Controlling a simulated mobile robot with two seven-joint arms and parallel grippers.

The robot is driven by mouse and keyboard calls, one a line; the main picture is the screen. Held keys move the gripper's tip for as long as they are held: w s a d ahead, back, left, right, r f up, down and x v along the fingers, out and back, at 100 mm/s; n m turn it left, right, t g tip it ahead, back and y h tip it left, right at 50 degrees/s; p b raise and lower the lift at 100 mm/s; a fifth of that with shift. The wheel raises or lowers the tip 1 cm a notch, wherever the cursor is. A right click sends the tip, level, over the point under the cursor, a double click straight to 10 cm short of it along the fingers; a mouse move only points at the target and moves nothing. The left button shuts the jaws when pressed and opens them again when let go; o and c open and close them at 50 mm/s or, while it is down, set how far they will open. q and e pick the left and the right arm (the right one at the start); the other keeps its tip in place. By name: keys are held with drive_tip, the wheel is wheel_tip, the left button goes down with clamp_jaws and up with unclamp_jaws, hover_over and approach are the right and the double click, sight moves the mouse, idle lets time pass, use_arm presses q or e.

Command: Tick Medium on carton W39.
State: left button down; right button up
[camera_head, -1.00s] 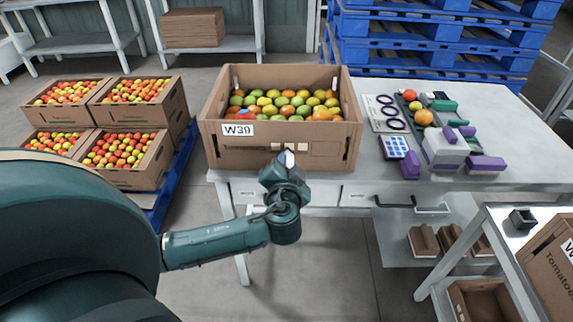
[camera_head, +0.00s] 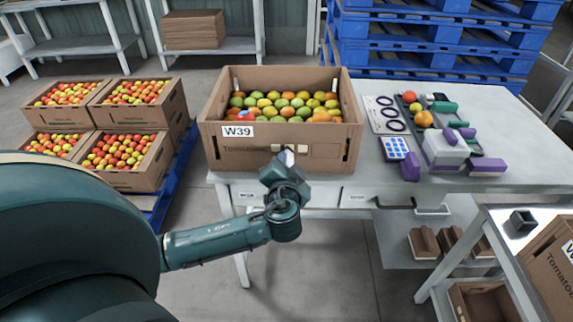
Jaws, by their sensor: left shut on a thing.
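Carton W39 (camera_head: 225,150) stands on the table, full of green, yellow and orange tomatoes. Its white W39 label (camera_head: 238,131) is at the upper left of the front face. Printed boxes (camera_head: 315,150) show right of the middle of that face; the gripper partly covers the row. My left gripper (camera_head: 287,163) is in front of the lower middle of the front face. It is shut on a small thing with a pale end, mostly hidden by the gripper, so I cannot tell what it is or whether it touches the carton. My right gripper is not in view.
The table (camera_head: 500,115) holds a grey panel with black rings (camera_head: 393,124), a blue-and-white keypad (camera_head: 394,148) and purple-and-grey devices (camera_head: 443,152) to the right. Cartons of red tomatoes (camera_head: 127,157) stand on a blue pallet at left. A side stand (camera_head: 470,235) is at lower right.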

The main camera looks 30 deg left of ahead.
use_arm(q)
drive_tip(key=shift+w+d+r+p, duration=0.2)
drive_tip(key=shift+d+r+p, duration=0.1)
drive_tip(key=shift+r, duration=0.15)
drive_tip(key=shift+s+a+f+b, duration=0.2)
drive_tip(key=shift+a+f+b, duration=0.2)
drive_tip(key=shift+f, duration=0.1)
idle(0.6)
drive_tip(key=shift+w+d+r, duration=0.15)
drive_tip(key=shift+d+r, duration=0.1)
drive_tip(key=shift+r, duration=0.1)
drive_tip(key=shift+p, duration=0.3)
drive_tip(key=f+v, duration=0.1)
drive_tip(key=v, duration=0.5)
drive_tip(key=shift+p, duration=0.45)
idle(0.3)
